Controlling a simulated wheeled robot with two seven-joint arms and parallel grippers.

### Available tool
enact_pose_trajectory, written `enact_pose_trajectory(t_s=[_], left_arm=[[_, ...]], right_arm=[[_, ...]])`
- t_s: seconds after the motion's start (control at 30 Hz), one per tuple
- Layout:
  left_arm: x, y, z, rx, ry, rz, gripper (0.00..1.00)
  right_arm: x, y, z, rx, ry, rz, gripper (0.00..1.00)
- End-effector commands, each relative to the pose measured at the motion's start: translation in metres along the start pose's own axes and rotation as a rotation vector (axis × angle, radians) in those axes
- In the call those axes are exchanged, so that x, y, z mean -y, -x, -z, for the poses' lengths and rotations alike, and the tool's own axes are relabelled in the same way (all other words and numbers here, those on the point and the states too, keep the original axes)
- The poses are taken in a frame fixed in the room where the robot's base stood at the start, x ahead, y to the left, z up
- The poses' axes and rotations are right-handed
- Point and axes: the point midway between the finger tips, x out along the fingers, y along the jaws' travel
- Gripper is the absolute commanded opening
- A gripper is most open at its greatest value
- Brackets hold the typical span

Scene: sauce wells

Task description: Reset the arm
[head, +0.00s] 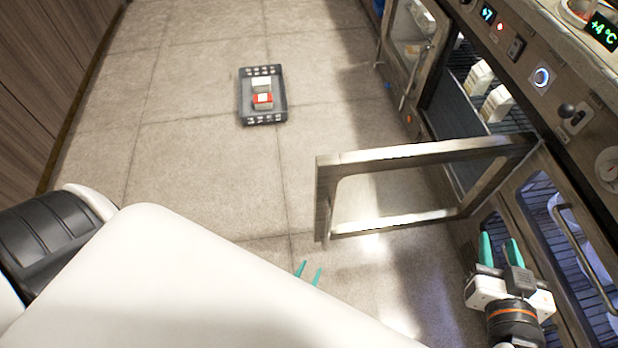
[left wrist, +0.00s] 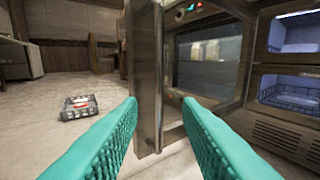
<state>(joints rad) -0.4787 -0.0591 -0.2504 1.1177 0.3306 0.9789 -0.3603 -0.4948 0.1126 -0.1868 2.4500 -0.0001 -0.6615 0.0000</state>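My right gripper (head: 499,246) is at the lower right in the head view, beside the cabinet front and below the open door (head: 425,152). Its teal fingers are apart, with nothing seen between them.
The open door juts left from the cabinet, between my right gripper and the compartment with white cartons (head: 496,103). A dark crate (head: 264,119) with red and white items stands on the floor. Another glass door (head: 408,45) is further back.

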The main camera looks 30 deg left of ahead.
Motion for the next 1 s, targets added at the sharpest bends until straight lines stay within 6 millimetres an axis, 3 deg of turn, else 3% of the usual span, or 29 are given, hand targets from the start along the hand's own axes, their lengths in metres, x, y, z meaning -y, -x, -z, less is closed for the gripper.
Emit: enact_pose_trajectory(t_s=[0.67, 0.77, 0.83, 1.0], left_arm=[[0.0, 0.0, -0.003, -0.021, -0.003, 0.013, 0.32], [0.003, 0.002, -0.006, -0.09, -0.008, 0.052, 0.32], [0.004, 0.006, -0.006, -0.172, -0.017, 0.093, 0.32], [0.001, 0.028, 0.001, -0.432, -0.045, 0.193, 0.32]], right_arm=[[0.0, -0.003, 0.004, -0.022, 0.0, 0.0, 0.36], [0.001, -0.014, 0.021, -0.09, 0.0, 0.001, 0.36], [0.001, -0.023, 0.043, -0.163, 0.001, 0.001, 0.36], [0.003, -0.03, 0.121, -0.382, 0.001, 0.003, 0.36]])
